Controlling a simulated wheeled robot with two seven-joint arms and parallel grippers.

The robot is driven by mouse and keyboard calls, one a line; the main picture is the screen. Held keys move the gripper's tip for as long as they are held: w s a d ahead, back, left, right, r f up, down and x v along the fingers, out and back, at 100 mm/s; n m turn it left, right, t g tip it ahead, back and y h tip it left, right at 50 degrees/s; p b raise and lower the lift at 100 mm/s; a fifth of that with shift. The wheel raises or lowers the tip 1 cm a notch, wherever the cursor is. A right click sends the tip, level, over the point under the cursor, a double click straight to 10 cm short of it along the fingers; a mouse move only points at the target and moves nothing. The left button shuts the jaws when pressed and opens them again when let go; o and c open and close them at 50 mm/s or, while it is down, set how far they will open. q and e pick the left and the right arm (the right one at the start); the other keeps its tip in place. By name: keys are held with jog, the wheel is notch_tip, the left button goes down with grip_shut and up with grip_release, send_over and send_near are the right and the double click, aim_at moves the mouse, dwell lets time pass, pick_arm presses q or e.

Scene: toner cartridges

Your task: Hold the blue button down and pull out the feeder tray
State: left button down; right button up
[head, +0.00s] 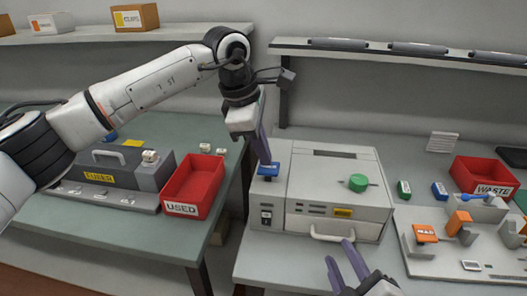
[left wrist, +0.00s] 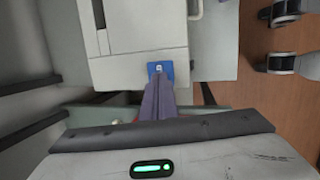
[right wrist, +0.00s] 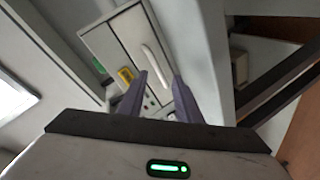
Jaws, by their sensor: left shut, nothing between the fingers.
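The blue button (head: 268,170) is on the top left of the grey machine (head: 300,190). My left gripper (head: 265,160) is shut and points down with its fingertips at the button. In the left wrist view the fingertips meet the blue button (left wrist: 166,67); I cannot tell if it is pressed in. The feeder tray front has a white handle (head: 333,236), which also shows in the right wrist view (right wrist: 153,57). My right gripper (head: 348,262) is open and empty, in front of and below the handle, apart from it.
A green knob (head: 358,182) sits on the machine's top. A red WASTE bin (head: 484,178) and a fixture board (head: 460,250) are at right. A gap separates the tables.

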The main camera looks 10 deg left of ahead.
aim_at(265, 169)
pick_arm(q)
jog(key=shift+f, duration=0.25)
pick_arm(e)
jog(key=shift+f, duration=0.2)
